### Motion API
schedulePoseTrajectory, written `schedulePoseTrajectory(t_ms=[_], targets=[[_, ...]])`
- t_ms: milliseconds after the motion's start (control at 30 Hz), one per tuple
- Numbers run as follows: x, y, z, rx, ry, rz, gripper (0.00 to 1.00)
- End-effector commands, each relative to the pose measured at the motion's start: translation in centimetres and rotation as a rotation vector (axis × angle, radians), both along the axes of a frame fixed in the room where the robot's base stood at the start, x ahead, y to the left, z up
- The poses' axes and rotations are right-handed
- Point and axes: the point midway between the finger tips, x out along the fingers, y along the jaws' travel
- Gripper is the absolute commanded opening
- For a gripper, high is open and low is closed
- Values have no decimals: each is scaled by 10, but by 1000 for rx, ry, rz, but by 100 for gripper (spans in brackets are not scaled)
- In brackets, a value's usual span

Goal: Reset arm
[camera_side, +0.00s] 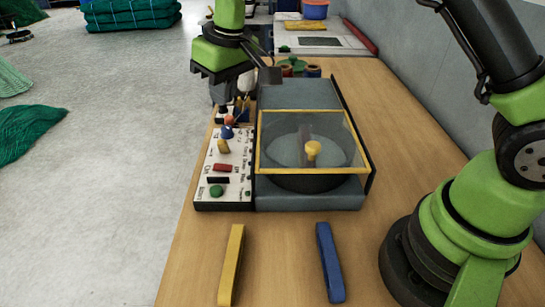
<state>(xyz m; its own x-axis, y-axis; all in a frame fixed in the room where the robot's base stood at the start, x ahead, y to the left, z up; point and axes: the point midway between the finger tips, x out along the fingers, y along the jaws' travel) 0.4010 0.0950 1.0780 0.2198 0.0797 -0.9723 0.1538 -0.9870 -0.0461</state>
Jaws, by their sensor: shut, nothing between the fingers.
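My green and black arm comes down from the top of the side view. My gripper (243,98) is above the far left part of the machine, over the upper end of its control panel. Its fingers are small and partly hidden against the machine, but they look shut and empty. My green base stands at the right of the wooden table.
The grey machine (310,192) has a closed, yellow-framed clear lid (285,150) and a white control panel (236,160) with coloured buttons and knobs. A yellow bar (232,265) and a blue bar (329,262) lie in front on the wooden table (280,270). Small round items (292,67) stand behind.

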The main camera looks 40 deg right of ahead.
Motion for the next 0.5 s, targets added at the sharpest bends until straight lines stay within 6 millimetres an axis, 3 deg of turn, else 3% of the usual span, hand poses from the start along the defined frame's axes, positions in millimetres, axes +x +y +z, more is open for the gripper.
schedulePoseTrajectory(t_ms=[33,200,333,500], targets=[[-11,-7,24,19,-26,-32,0],[-56,-28,81,79,-93,-133,0],[-98,-42,112,127,-145,-208,0],[-158,-56,134,189,-214,-304,0]])
